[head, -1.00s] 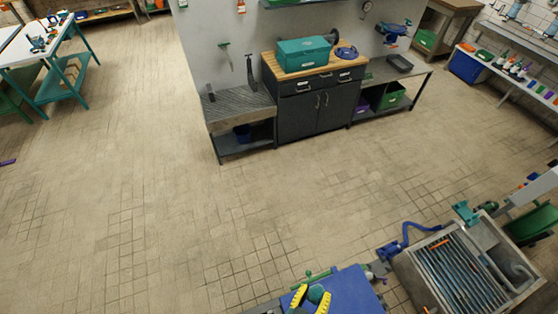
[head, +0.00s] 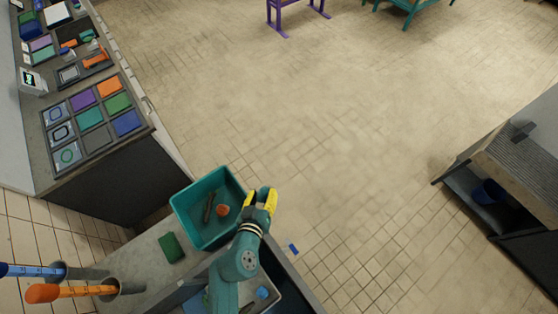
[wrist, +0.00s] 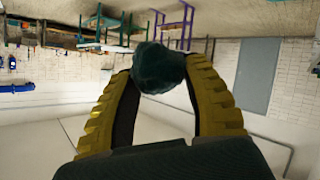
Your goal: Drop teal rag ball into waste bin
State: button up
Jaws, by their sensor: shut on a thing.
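The teal rag ball (wrist: 158,68) is dark and lumpy in the wrist view, held between the tips of my gripper's yellow fingers. My gripper (head: 261,194) is shut on it, just right of a teal open-topped bin (head: 190,213) in the head view. I cannot make out the ball between the fingers there. The bin holds an orange-red lump (head: 222,210) and a thin brown piece (head: 209,207). I see no label showing whether it is the waste bin.
A green block (head: 172,248) lies on the grey surface left of my arm. A counter with coloured tiles (head: 92,115) stands at upper left. Orange (head: 70,291) and blue-handled tools stick out at lower left. Open tiled floor (head: 350,130) lies beyond; a grey bench (head: 520,165) is at right.

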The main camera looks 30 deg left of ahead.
jog(key=s+a+f+n+g+y+b, duration=0.1)
jog(key=s+a+f+n+y+b, duration=0.2)
jog(key=a, duration=0.7)
jog(key=s+a+f+n+g+y+b, duration=0.1)
jog(key=s+a+g+b, duration=0.15)
jog(key=s+a, duration=0.5)
notch_tip(320, 180, down, 5)
jog(key=w+a+b, duration=0.2)
jog(key=b, duration=0.3)
jog(key=shift+f+t, duration=0.2)
jog(key=shift+t, duration=0.15)
jog(key=o, duration=1.1)
jog(key=shift+d, duration=0.1)
jog(key=v, duration=1.2)
